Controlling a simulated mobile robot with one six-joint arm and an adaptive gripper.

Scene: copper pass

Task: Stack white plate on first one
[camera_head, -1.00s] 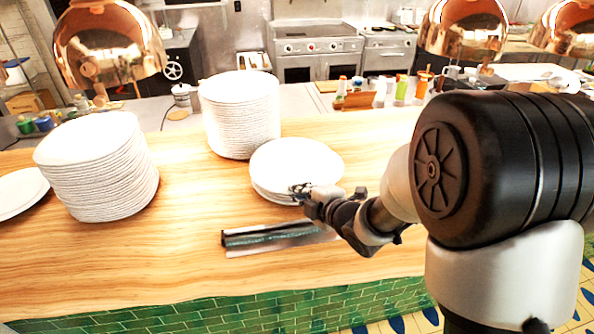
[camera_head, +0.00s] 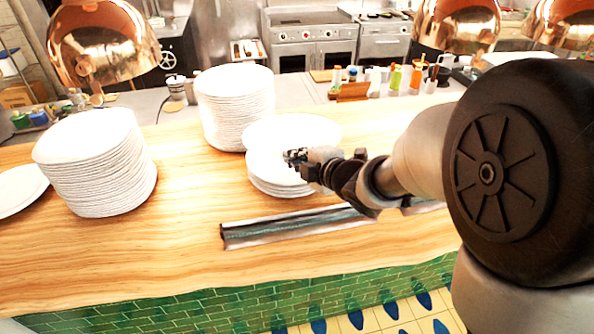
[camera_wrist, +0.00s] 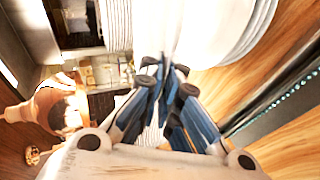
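A white plate (camera_head: 290,131) is raised and slightly tilted above a short stack of white plates (camera_head: 268,178) in the middle of the wooden counter. My gripper (camera_head: 294,157) is at the near side of the raised plate and appears shut on its rim. In the wrist view, the fingers of my gripper (camera_wrist: 168,72) close together at the plate's edge, and the short stack (camera_wrist: 245,35) shows to the right. The exact finger contact is hard to make out.
Tall plate stacks stand behind (camera_head: 236,115) and at left (camera_head: 97,170). A single plate (camera_head: 18,190) lies at the far left edge. A long dark metal strip (camera_head: 290,226) lies in front of the short stack. Copper lamps (camera_head: 105,45) hang above. The front-left counter is clear.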

